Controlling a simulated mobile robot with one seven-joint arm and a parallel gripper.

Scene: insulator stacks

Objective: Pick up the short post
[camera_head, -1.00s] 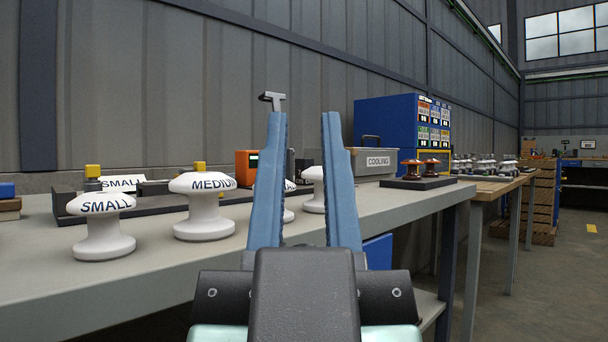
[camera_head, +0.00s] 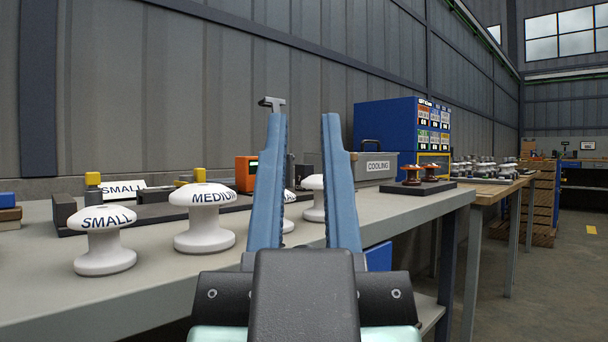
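No thing in view is labelled as the short post. A white mushroom-shaped insulator marked SMALL (camera_head: 106,256) stands upright at the near left of the grey bench. A taller white one marked MEDIUM (camera_head: 204,237) stands to its right. Another white insulator (camera_head: 314,212) stands behind my fingers, and one more (camera_head: 288,226) is mostly hidden by the left finger. Two small brown insulators (camera_head: 412,179) stand on a dark plate farther back. My gripper (camera_head: 304,115) is open and empty, with its two blue fingers pointing forward and up, to the right of the SMALL and MEDIUM insulators.
The grey bench (camera_head: 60,295) has clear surface in front of the insulators. Behind them lie a dark rack with a SMALL sign (camera_head: 122,190) and an orange device (camera_head: 246,170). A wooden bench (camera_head: 485,189) follows.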

